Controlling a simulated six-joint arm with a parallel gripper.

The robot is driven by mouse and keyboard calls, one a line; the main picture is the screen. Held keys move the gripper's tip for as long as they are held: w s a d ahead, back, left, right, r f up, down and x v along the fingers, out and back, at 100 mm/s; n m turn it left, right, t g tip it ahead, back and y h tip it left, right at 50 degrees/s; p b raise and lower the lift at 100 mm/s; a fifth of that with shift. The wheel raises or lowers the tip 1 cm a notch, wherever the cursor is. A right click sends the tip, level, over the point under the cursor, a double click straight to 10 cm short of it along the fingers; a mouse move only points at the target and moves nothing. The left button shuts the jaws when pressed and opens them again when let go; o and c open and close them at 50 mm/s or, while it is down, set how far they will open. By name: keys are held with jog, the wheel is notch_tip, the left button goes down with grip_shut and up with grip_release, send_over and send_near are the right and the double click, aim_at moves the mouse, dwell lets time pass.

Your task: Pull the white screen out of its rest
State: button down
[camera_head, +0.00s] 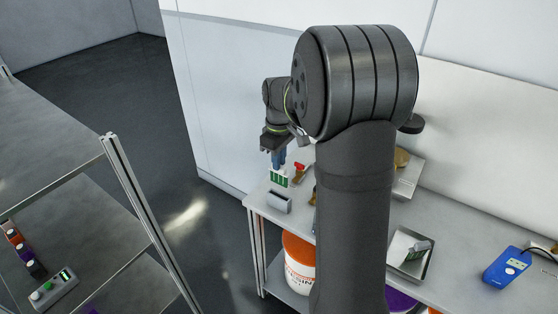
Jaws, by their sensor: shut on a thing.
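My gripper (278,160) points down over the left end of the bench, its fingers shut on the top of a small panel. The panel (278,178) shows white edges and bars with green between them; I take it as the white screen. It hangs upright just above a grey box-like rest (279,202) on the bench. The lower edge of the screen is close to the rest's top, and at this size I cannot tell whether it is fully clear. My arm hides the bench just to the right.
A red-handled tool (299,172) lies right of the screen. Metal trays (425,268) stand beyond my arm, with a blue device (507,268) farther right. An orange-and-white bucket (300,270) sits below the bench (459,233). A shelf rack (115,150) stands left, across open floor.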

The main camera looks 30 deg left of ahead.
jog(key=shift+r, duration=3.2)
